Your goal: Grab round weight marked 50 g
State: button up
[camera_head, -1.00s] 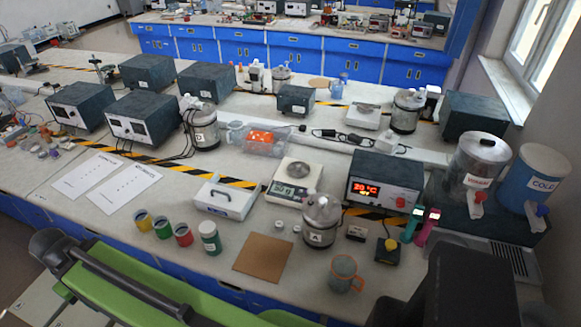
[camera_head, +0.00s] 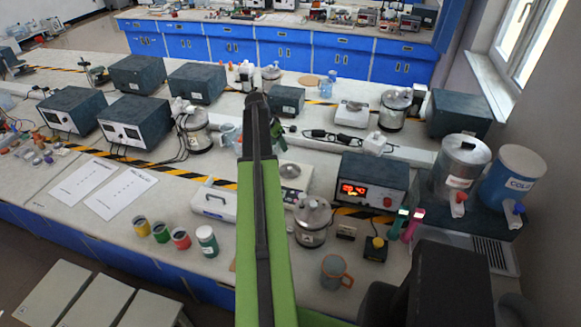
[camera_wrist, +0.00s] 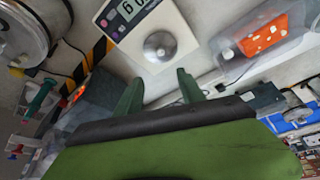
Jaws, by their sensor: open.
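The electronic scale (camera_wrist: 133,28) lies ahead of my gripper in the wrist view, with a round metal piece (camera_wrist: 160,46) in the middle of its top. Whether that piece is a weight or part of the pan cannot be told, and no 50 g mark is readable. The scale also shows in the head view (camera_head: 294,187), right of my raised arm. My gripper (camera_wrist: 159,92) is open and empty, its two dark green fingers apart, pointing toward the scale without visible contact.
A metal calorimeter (camera_head: 311,224) stands front right of the scale. A red-display box (camera_head: 373,182) is to the right. A clear container with an orange thing (camera_wrist: 265,35) lies beside the scale. A white case (camera_head: 214,201) and several jars stand left of my arm.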

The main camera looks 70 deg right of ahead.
jog(key=b, duration=1.1)
send_near(290, 168)
jog(key=x, duration=0.2)
jog(key=shift+s+d+f, duration=0.2)
jog(key=shift+s+d, duration=0.1)
jog(key=shift+d+f+b, duration=0.15)
jog(key=shift+f+b, duration=0.05)
jog(key=shift+b, duration=0.15)
jog(key=shift+s+r, duration=0.1)
jog(key=b+x, duration=0.3)
jog(key=w+b+x, duration=0.1)
jog(key=b+x, duration=0.1)
jog(key=shift+s+f, duration=0.1)
jog(key=shift+f, duration=0.25)
jog(key=shift+a+r, duration=0.2)
grip_shut()
